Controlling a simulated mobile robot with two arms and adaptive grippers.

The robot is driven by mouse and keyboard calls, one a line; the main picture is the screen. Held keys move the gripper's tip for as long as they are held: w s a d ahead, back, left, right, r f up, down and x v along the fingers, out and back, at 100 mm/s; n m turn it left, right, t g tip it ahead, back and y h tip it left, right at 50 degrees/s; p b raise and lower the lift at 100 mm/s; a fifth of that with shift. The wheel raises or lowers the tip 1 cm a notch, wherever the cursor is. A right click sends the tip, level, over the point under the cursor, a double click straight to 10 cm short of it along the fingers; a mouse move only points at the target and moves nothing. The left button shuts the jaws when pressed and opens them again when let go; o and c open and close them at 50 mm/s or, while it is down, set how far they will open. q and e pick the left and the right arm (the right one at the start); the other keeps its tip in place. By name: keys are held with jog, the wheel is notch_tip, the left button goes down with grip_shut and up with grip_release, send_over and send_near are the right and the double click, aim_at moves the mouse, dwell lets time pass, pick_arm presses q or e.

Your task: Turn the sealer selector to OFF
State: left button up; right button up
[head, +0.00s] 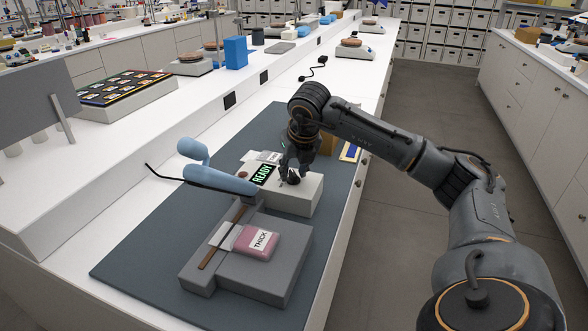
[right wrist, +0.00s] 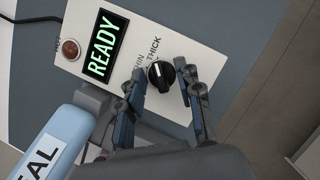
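The sealer's white control box (head: 300,193) stands behind its grey bed, with a lit green READY display (head: 262,174). The display also shows in the right wrist view (right wrist: 104,46). The black round selector knob (right wrist: 160,75) is on the box's top face, with a white pointer mark and the words THIN and THICK printed beside it. An OFF label is not visible. My right gripper (head: 290,178) is over the box at the knob. In the right wrist view its fingers (right wrist: 161,74) are open on either side of the knob; contact is not clear. My left gripper is out of view.
The sealer's light blue arm (head: 220,180) is close left of my right gripper. A pink pouch labelled THICK (head: 256,241) lies on the grey bed (head: 240,280). A red round lamp or button (right wrist: 70,49) sits beside the display. The blue-grey mat (head: 140,255) is clear at left.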

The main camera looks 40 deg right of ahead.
grip_shut()
